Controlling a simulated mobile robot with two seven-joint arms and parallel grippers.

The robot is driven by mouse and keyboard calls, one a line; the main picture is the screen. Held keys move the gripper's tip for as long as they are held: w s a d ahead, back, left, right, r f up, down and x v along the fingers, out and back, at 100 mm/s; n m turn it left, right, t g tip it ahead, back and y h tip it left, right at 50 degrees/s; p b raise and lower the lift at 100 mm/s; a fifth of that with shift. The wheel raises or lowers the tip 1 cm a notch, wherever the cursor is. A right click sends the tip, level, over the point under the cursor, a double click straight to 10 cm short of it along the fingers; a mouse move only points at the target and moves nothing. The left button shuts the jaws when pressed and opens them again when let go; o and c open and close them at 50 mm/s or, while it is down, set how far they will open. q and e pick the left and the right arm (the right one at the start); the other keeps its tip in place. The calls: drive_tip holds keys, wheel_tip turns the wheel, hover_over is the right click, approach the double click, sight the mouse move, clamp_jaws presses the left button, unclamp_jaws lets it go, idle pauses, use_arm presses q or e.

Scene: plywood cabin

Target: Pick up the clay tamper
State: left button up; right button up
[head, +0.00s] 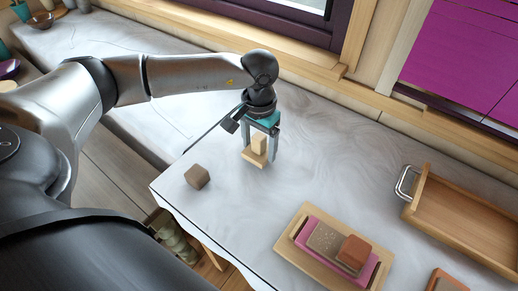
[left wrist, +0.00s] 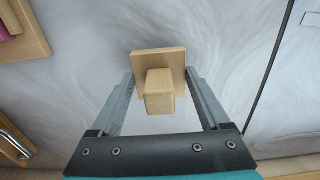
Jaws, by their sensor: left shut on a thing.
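The clay tamper is a pale wooden piece with a flat square base (head: 254,159) and a block handle (head: 258,144) on top. My left gripper (head: 259,153) points down over it on the white marbled counter. In the left wrist view the tamper (left wrist: 159,91) sits between the two fingers (left wrist: 159,76), handle toward the camera. I cannot tell whether the base touches the counter. My right gripper is not in view.
A brown cube (head: 197,177) lies left of the tamper near the counter edge. A wooden tray (head: 284,244) with a pink holder and two blocks stands in front. A wooden tray with a metal handle (head: 455,213) is at right. The counter between them is clear.

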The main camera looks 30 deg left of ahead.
sight(259, 136)
use_arm(q)
wheel_tip(259, 136, up, 18)
idle(0.3)
